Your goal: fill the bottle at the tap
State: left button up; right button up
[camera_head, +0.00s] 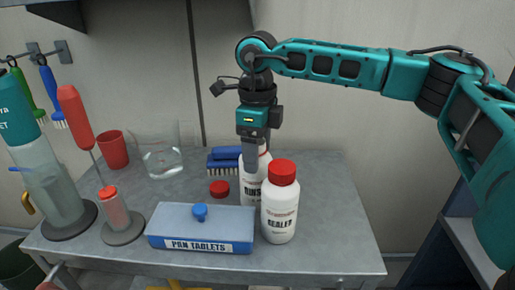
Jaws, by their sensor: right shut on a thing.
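A white bottle marked RINS (249,190), the rest of its label hidden, stands on the grey table behind a white bottle with a red cap marked SEALER (280,205). My right gripper (251,158) points down from above and is shut on the RINS bottle at its upper part. A loose red cap (219,188) lies on the table just left of that bottle. I cannot clearly make out a tap; a small yellow part (28,203) shows beside the tall clear cylinder at the left.
A blue-grey PAN TABLETS box (201,230) lies at the front of the table (335,230). A blue brush (224,160), glass beaker (162,160), red cup (113,149) and tall clear cylinder (55,195) stand behind and left. The table's right side is clear.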

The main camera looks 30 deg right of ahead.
jog(key=shift+f, duration=0.2)
jog(key=o, duration=1.3)
jog(key=shift+r, duration=0.1)
jog(key=shift+o, duration=0.2)
